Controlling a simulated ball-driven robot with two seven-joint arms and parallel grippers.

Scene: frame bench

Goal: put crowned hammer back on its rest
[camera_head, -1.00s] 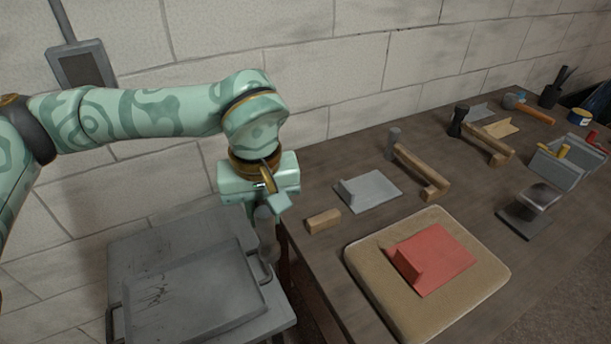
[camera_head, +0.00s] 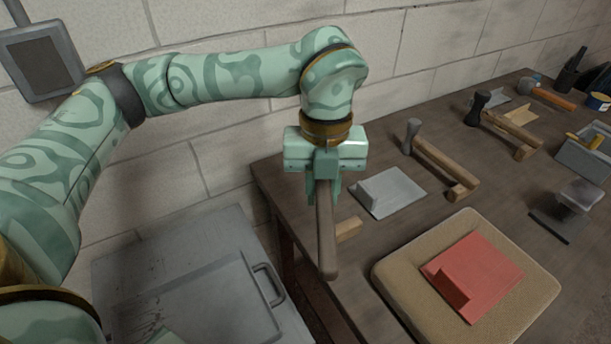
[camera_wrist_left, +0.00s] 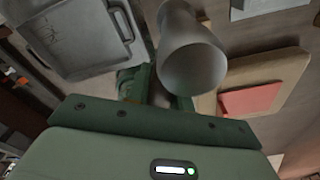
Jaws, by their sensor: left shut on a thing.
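My left gripper (camera_head: 324,186) is shut on a hammer whose brown handle (camera_head: 327,240) points down and toward the viewer. In the left wrist view its round, flared grey head (camera_wrist_left: 190,58) stands out beyond the jaws. I take it to be the crowned hammer; the shape of its face is not clear. A small wooden block (camera_head: 348,228), probably the rest, lies near the bench's left edge, partly behind the handle in the head view. Nothing appears to lie on it. Whether the hammer touches it cannot be told. My right gripper is in neither view.
A grey bent plate (camera_head: 402,195) lies right of the block. Another hammer (camera_head: 435,155) rests on a wooden block behind it. A red bent plate (camera_head: 490,268) lies on a tan pad (camera_head: 400,272). A grey metal cart (camera_head: 110,270) stands left of the bench (camera_head: 270,185).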

